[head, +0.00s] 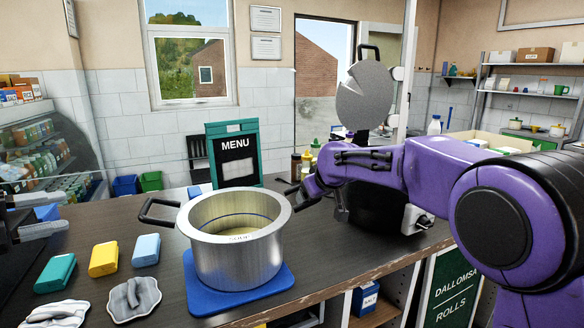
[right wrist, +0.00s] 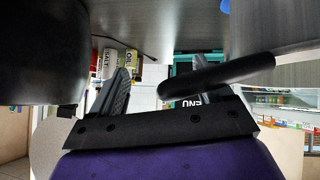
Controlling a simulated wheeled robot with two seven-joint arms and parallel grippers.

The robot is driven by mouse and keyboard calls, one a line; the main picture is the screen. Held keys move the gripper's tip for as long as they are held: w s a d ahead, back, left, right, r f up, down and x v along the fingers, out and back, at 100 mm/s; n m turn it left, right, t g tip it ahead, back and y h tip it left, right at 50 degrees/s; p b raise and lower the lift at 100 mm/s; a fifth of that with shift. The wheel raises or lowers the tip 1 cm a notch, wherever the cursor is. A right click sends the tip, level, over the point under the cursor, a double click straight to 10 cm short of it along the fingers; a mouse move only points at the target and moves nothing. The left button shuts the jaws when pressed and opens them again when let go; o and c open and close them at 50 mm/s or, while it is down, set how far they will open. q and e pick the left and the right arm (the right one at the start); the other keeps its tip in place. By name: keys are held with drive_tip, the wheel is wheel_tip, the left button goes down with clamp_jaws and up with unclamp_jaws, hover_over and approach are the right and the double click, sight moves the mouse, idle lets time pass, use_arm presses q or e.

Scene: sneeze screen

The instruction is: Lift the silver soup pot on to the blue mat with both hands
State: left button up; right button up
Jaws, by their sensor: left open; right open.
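The silver soup pot (head: 240,262) stands upright, apparently resting on the blue mat (head: 222,303), whose front and right edges show around its base. Its left black handle (head: 158,212) is free. My left gripper (head: 50,214) is open and empty at the left edge, well apart from that handle. My right gripper (head: 303,192) is open at the pot's right side, by the right handle. In the right wrist view its fingers (right wrist: 168,90) are spread, and the black handle (right wrist: 225,72) overlaps one finger; I cannot tell whether they touch. The pot's wall (right wrist: 275,25) fills the upper right there.
Green (head: 55,273), yellow (head: 104,259) and light-blue (head: 146,250) blocks and grey cloths (head: 134,299) lie left of the pot. A menu board (head: 236,158) stands behind it. A dark pot (head: 375,208) and several bottles stand behind my right arm. The counter's front edge is close.

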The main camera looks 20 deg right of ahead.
drive_tip(key=shift+s+d+f, duration=0.1)
drive_tip(key=shift+s+d, duration=0.05)
drive_tip(key=shift+d, duration=0.6)
drive_tip(key=shift+p, duration=0.6)
